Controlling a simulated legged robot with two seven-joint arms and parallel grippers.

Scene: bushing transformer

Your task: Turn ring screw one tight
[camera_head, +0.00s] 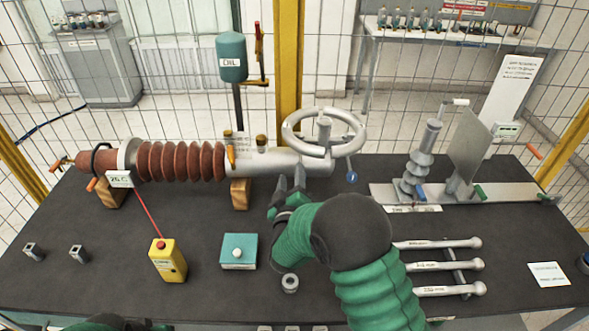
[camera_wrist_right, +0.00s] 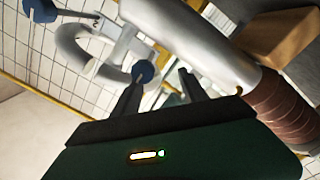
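A bushing with a brown ribbed body (camera_head: 180,161) and a pale grey metal end (camera_head: 262,162) lies across the table on wooden blocks. My right gripper (camera_head: 291,180) is just in front of the metal end, fingers pointing toward it. In the right wrist view its fingers (camera_wrist_right: 160,86) are apart, with nothing held between them. A blue round knob (camera_wrist_right: 144,72) shows beyond the left finger there; a blue knob also hangs below the grey handwheel (camera_head: 352,177). I cannot tell for sure which part is ring screw one. My left gripper is out of view; only green arm shows at the bottom.
A yellow box (camera_head: 167,260), a teal box (camera_head: 238,251) and a small metal nut (camera_head: 290,283) stand on the table (camera_head: 110,285). A plate fixture (camera_head: 470,195) stands at the right.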

